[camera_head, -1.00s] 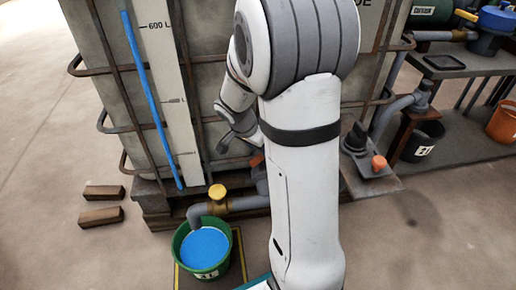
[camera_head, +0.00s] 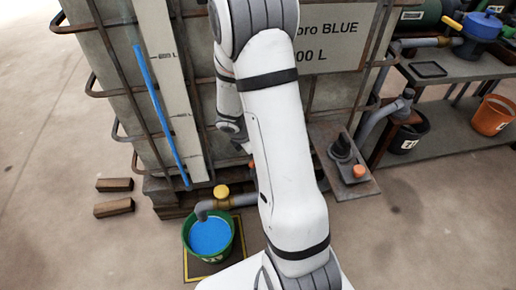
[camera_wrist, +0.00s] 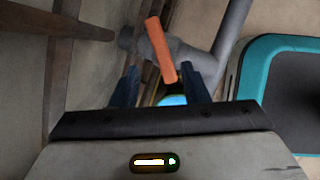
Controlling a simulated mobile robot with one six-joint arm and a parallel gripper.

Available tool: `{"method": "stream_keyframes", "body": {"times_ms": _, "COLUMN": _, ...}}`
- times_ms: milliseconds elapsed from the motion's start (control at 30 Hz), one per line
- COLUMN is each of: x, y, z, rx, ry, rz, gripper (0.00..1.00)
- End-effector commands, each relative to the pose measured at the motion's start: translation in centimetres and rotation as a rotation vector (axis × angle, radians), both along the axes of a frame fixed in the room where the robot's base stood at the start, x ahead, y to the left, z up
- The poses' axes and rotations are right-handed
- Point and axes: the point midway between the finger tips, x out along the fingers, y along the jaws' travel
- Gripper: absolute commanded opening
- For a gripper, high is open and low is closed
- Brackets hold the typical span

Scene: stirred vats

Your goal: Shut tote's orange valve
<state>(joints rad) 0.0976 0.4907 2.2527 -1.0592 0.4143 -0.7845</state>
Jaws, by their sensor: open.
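The tote (camera_head: 330,85) is a big caged container with a blue level tube on its front. Its orange valve handle (camera_wrist: 161,50) is a flat bar on a grey pipe (camera_wrist: 232,32), beyond my fingertips in the wrist view. In the head view only a small orange piece (camera_head: 251,164) shows beside my arm. My gripper (camera_wrist: 160,88) is open, its two fingers spread, with the handle's near end in line with the gap. I cannot tell if they touch. In the head view my arm hides most of the gripper and valve.
A grey outlet with a yellow knob (camera_head: 221,191) ends over a green bucket (camera_head: 187,240) of blue liquid. Two wooden blocks (camera_head: 114,196) lie at left. A pump-like device with an orange knob (camera_head: 359,171) stands right. A bench (camera_head: 440,72) is farther right.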

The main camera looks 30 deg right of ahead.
Motion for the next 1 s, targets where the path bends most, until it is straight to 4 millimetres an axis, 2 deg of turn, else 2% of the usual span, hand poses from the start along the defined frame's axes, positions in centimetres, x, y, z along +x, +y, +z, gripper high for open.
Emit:
{"method": "stream_keyframes", "body": {"times_ms": 100, "x": -0.2, "y": 0.2, "z": 0.4, "rx": -0.016, "ry": 0.066, "rz": 0.161, "gripper": 0.41}}
{"method": "stream_keyframes", "body": {"times_ms": 233, "x": -0.2, "y": 0.2, "z": 0.0, "rx": -0.026, "ry": 0.096, "rz": 0.238, "gripper": 0.41}}
{"method": "stream_keyframes", "body": {"times_ms": 700, "x": 0.6, "y": -2.1, "z": -6.3, "rx": -0.027, "ry": 0.099, "rz": 0.244, "gripper": 0.41}}
{"method": "stream_keyframes", "body": {"times_ms": 1000, "x": 0.9, "y": -2.5, "z": -7.1, "rx": -0.027, "ry": 0.096, "rz": 0.242, "gripper": 0.41}}
